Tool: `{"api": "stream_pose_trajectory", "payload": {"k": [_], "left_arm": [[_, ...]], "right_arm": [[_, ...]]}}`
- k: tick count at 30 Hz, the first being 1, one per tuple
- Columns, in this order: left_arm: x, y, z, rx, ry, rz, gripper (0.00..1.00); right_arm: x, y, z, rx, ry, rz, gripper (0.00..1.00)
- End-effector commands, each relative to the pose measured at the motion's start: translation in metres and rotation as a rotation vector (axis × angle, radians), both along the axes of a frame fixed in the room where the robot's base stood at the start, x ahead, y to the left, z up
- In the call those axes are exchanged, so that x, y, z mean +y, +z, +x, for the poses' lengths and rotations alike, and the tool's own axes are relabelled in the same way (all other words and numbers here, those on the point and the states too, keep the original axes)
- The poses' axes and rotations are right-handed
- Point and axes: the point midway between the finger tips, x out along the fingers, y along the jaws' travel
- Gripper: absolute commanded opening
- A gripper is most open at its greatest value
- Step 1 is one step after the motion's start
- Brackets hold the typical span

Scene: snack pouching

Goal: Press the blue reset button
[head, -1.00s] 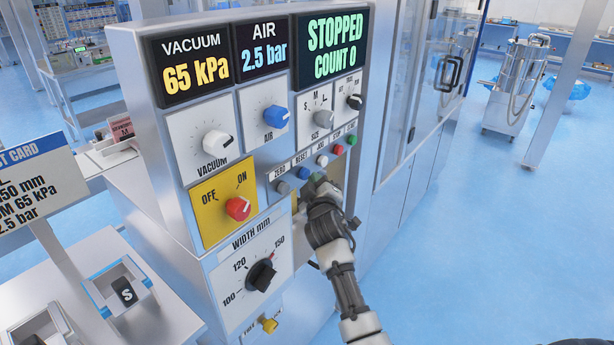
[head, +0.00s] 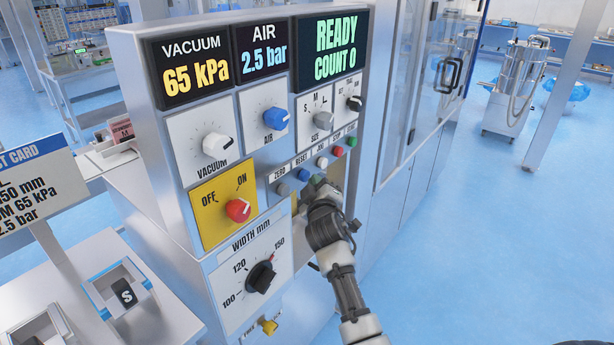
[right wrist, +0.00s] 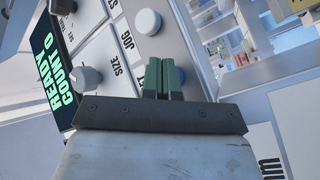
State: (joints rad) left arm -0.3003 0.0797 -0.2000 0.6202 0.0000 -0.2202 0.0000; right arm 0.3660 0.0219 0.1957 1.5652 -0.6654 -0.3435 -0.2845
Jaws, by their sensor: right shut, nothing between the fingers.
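The blue reset button (head: 303,173) is in the button row on the machine's front panel, under the RESET label. In the right wrist view a blue edge of it (right wrist: 182,76) shows beside the fingers, which hide the rest. My right gripper (head: 317,182) is shut and empty, its green fingertips (right wrist: 164,66) together at the button. I cannot tell whether they touch it. The display (head: 333,48) reads READY, COUNT 0. My left gripper is not in view.
Beside the blue button sit a grey button (head: 282,189) and a white button (head: 322,161), with red and green ones farther right. A red OFF/ON knob (head: 238,210) and a black width knob (head: 261,277) are close by on the left. Open floor lies to the right.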

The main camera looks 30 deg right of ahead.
Motion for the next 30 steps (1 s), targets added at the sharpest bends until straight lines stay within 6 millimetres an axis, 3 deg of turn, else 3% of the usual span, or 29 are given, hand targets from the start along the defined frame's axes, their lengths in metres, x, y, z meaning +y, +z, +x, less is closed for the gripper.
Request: {"api": "stream_pose_trajectory", "payload": {"k": [14, 30], "left_arm": [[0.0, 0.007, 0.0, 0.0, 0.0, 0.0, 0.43], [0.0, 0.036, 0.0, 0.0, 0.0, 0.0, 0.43]], "right_arm": [[-0.004, 0.001, -0.009, 0.001, -0.001, 0.0, 0.0], [-0.024, 0.002, -0.057, 0.002, -0.002, 0.0, 0.0]]}}
